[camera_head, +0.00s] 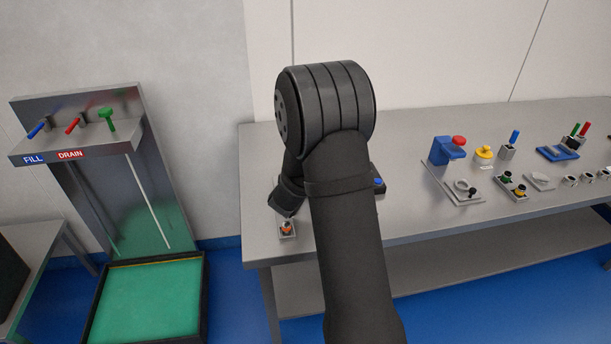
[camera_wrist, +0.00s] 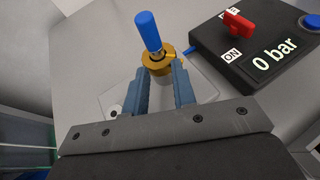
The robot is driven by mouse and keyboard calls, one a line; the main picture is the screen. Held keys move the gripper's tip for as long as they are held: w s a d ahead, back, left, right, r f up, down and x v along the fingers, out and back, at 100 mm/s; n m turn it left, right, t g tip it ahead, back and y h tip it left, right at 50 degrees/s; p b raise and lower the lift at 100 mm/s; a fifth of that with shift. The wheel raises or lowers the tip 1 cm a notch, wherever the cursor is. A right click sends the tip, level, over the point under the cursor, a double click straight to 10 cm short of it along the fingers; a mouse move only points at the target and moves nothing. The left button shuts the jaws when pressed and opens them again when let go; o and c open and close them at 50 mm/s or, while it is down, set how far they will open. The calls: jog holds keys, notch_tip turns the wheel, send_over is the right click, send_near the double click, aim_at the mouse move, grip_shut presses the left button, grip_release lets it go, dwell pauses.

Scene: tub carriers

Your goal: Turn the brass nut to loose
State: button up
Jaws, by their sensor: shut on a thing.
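The brass nut (camera_wrist: 157,62) is a gold-coloured ring with a small pointer on its right side, seen in the wrist view. A blue-handled piece (camera_wrist: 149,32) stands up from its middle. My gripper (camera_wrist: 162,68) has its two blue-grey fingers on either side of the nut, shut on it. A pale grey base plate (camera_wrist: 200,88) lies under the nut.
Right of the nut is a black box (camera_wrist: 262,62) with a red lever at ON, a "0 bar" display and a blue button. The bench (camera_head: 430,220) holds a blue stand (camera_head: 441,150) and several small fixtures at right. A fill/drain station (camera_head: 75,140) stands at left.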

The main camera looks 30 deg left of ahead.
jog(key=shift+w+d, duration=0.1)
jog(key=shift+w, duration=0.05)
jog(key=shift+w+d+r+n+g+y, duration=0.15)
jog(key=shift+n+g+y, duration=0.1)
jog(key=shift+n+y, duration=0.4)
jog(key=shift+w+d+n+g+y, duration=0.15)
jog(key=shift+n+g+y, duration=0.1)
jog(key=shift+n+y, duration=0.35)
jog(key=shift+d+n+g+y, duration=0.1)
jog(key=shift+n+g+y, duration=0.25)
jog(key=shift+y, duration=0.1)
jog(key=o, duration=0.8)
jog(key=shift+s, duration=0.15)
jog(key=v, duration=1.7)
jog(key=shift+s, duration=0.1)
